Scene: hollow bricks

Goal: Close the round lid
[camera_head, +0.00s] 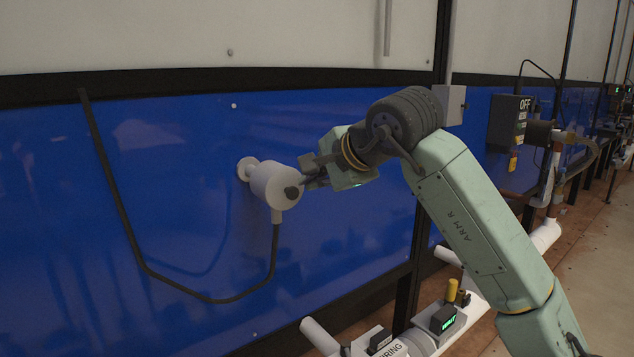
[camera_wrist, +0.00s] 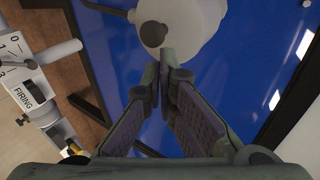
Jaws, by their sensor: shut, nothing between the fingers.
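A white round housing (camera_head: 262,180) sticks out from the blue wall panel, and its round lid (camera_head: 284,182) faces the room with a dark knob (camera_head: 291,193) on it. I see no clear gap between lid and housing. In the wrist view the white lid (camera_wrist: 190,22) and dark knob (camera_wrist: 153,34) are at the top. My gripper (camera_head: 308,181) is shut and empty, its tips close to the knob. In the wrist view my gripper (camera_wrist: 170,66) has its tips together just below the knob; whether they touch the lid I cannot tell.
A dark cable (camera_head: 150,268) hangs in a loop from the housing's underside across the blue wall (camera_head: 60,220). A "FIRING" control unit (camera_head: 388,348) and a pipe with a green-lit box (camera_head: 443,318) stand low in front. An "OFF" box (camera_head: 508,120) is at the right.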

